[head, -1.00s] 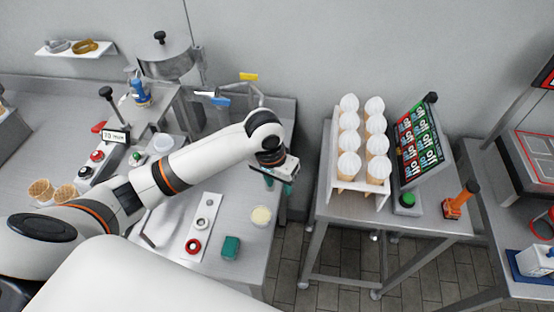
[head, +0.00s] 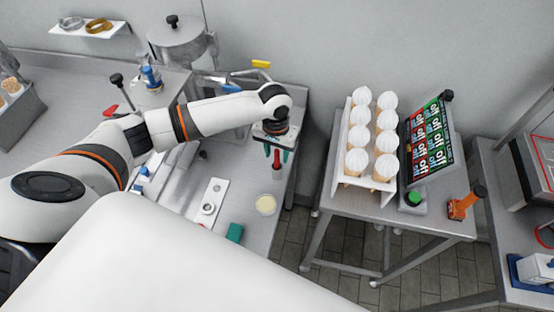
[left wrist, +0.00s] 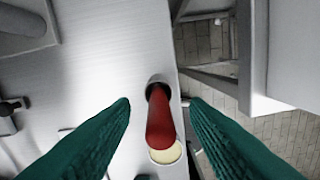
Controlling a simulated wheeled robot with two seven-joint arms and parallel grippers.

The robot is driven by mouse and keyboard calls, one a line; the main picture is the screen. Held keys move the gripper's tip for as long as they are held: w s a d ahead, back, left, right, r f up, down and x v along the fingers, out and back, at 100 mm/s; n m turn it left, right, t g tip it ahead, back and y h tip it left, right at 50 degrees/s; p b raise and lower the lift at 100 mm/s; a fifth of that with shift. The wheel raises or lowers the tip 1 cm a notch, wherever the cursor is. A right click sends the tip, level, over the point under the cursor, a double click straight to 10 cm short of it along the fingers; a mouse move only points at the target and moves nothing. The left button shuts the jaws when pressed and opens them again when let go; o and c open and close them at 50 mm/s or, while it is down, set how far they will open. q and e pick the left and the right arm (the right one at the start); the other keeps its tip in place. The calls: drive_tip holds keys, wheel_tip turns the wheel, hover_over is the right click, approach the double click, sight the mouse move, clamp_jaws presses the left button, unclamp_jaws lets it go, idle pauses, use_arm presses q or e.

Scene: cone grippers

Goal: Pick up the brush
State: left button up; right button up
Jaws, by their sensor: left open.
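The brush appears to be the red-handled piece (head: 277,158) below my left gripper (head: 276,154) in the head view. In the left wrist view its red handle (left wrist: 160,120) points up toward the camera, with a dark collar at its far end. The bristles are not visible. The green fingers of my left gripper (left wrist: 159,106) are apart, one on each side of the handle, with visible gaps. Whether the handle is fully between the fingertips in depth is unclear.
A pale yellow round container (head: 266,205) sits near the counter edge, close to the handle. A cone rack (head: 373,183) stands on a separate table to the right, across a floor gap.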

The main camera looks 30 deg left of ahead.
sight(277, 169)
use_arm(q)
wheel_tip(277, 169, down, 2)
drive_tip(key=shift+f+p, duration=0.25)
drive_tip(key=shift+p, duration=0.1)
drive_tip(key=shift+f, duration=0.6)
clamp_jaws()
use_arm(e)
drive_tip(key=shift+s+d+r, duration=0.15)
drive_tip(key=shift+d+r, duration=0.05)
drive_tip(key=shift+r, duration=0.55)
use_arm(q)
drive_tip(key=shift+r, duration=0.1)
wheel_tip(277, 169, up, 9)
drive_tip(key=shift+f+b, duration=0.15)
drive_tip(key=shift+b, duration=1)
drive_tip(key=shift+r, duration=0.65)
use_arm(e)
drive_tip(key=shift+f, duration=1.25)
